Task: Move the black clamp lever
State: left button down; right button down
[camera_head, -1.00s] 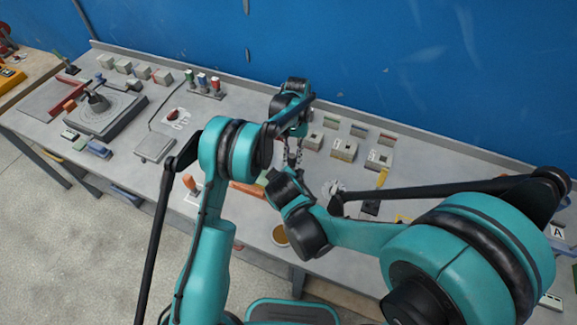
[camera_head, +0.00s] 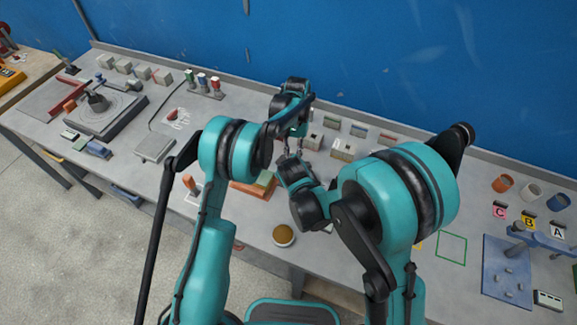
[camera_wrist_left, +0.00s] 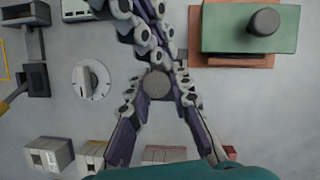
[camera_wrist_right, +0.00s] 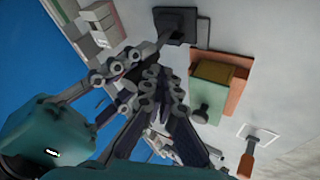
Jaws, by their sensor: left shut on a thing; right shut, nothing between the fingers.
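In the left wrist view my left gripper (camera_wrist_left: 158,92) is shut around a round grey-topped piece (camera_wrist_left: 155,83). The fingers hide most of it, and I cannot be sure that it is the black clamp lever. In the right wrist view a dark square piece with a post (camera_wrist_right: 175,25) stands beyond the fingers. My right gripper (camera_wrist_right: 155,80) is shut and empty. Its fingers (camera_wrist_left: 140,20) come close to the left fingers from the opposite side; I cannot tell if they touch. In the head view both grippers meet mid-table, largely hidden by my arms.
A green block with a dark knob (camera_wrist_left: 250,25) lies on reddish plates beside the grippers. A white round dial (camera_wrist_left: 90,80) and dark fixtures (camera_wrist_left: 30,85) stand on the other side. White blocks (camera_head: 345,148) line the wall side. A round amber-topped dish (camera_head: 284,235) is near the front edge.

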pick_arm(q)
jog(key=shift+s, duration=0.1)
pick_arm(e)
jog(key=shift+w+d+r, duration=0.25)
jog(key=shift+w+d, duration=0.15)
jog(key=shift+w, duration=0.35)
pick_arm(q)
jog(key=c, duration=1.4)
grip_release()
jog(key=shift+a, duration=0.1)
jog(key=shift+o, duration=0.2)
pick_arm(e)
jog(key=shift+w, duration=0.1)
pick_arm(q)
jog(key=shift+r, duration=0.1)
